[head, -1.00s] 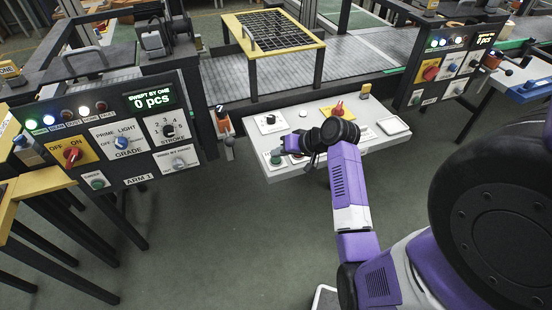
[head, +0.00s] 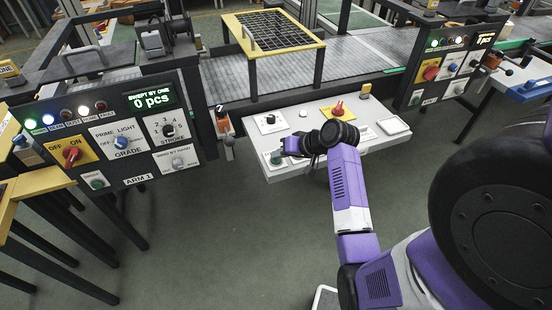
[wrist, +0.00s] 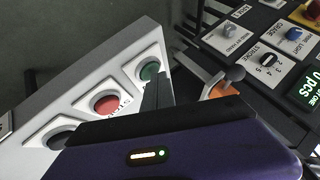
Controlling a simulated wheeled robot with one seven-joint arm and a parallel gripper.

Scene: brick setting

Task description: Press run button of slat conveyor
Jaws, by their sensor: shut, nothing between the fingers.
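The slat conveyor (head: 350,68) runs across the back. Its white control desk (head: 345,115) stands in front of it. A green button (head: 276,157) sits at the desk's left front corner; the wrist view also shows this green button (wrist: 150,70), with a red button (wrist: 106,103) and a dark button (wrist: 62,138) in a row. My gripper (head: 287,147) is shut and empty, its tips right by the green button. In the wrist view the dark fingers (wrist: 157,90) overlap the button's lower edge. I cannot tell whether they touch it. Any lettering on the green button is not readable.
The ARM 1 panel (head: 120,140) stands left, another panel (head: 447,65) right. An orange-handled lever (head: 223,122) stands near the desk's left edge. The floor in front is clear.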

